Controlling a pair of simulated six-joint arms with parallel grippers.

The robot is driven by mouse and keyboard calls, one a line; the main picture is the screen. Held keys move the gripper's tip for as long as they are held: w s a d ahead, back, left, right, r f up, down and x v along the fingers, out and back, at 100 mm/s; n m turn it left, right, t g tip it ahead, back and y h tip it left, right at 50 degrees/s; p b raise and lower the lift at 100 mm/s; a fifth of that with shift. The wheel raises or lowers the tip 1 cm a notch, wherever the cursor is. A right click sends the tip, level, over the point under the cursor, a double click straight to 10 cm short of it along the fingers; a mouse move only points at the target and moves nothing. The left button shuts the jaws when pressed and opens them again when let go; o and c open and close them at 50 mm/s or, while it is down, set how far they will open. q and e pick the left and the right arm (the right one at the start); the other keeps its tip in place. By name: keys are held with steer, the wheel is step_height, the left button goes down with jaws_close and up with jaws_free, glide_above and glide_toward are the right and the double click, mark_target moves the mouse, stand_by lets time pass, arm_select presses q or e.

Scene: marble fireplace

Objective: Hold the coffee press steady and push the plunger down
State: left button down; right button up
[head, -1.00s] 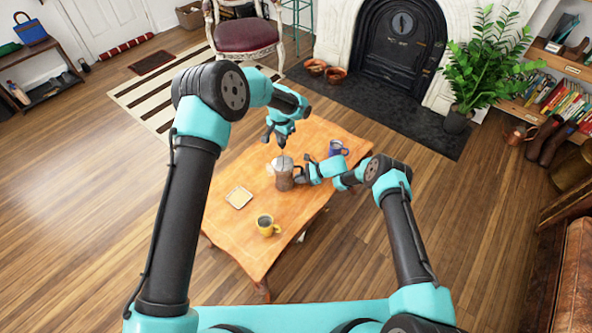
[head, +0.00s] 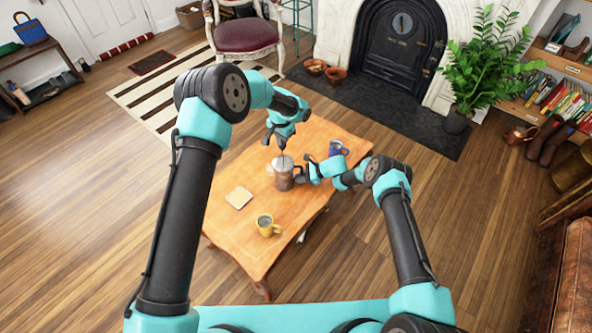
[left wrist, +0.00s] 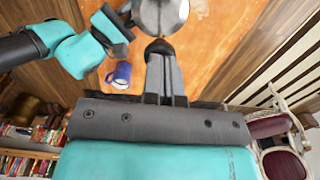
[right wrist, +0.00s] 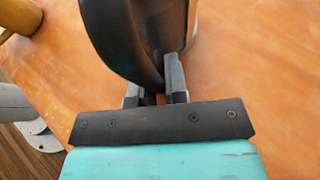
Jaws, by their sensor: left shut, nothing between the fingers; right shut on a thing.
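The coffee press (head: 283,179) stands upright on the wooden table, with dark contents low in its body and a silver lid. Its round metal top (left wrist: 160,14) shows at the upper edge of the left wrist view. My left gripper (head: 281,151) points down just above the press, shut and empty. Its fingertips (left wrist: 159,46) appear at the edge of the lid in the left wrist view; I cannot tell whether they touch the plunger. My right gripper (head: 299,175) is shut on the dark handle (right wrist: 140,40) at the right side of the press.
A yellow mug (head: 265,226) stands near the table's front. A pale square coaster (head: 238,197) lies to the left, and a blue mug (head: 337,149) stands behind my right arm. The table (head: 250,252) is otherwise clear.

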arm_select(q)
glide_above(283, 162)
steer(key=shift+f, duration=3.25)
stand_by(0.9)
steer(key=shift+r, duration=2.6)
steer(key=shift+r, duration=0.1)
step_height(283, 162, up, 12)
arm_select(e)
steer(key=o, duration=0.8)
steer(key=v, duration=1.2)
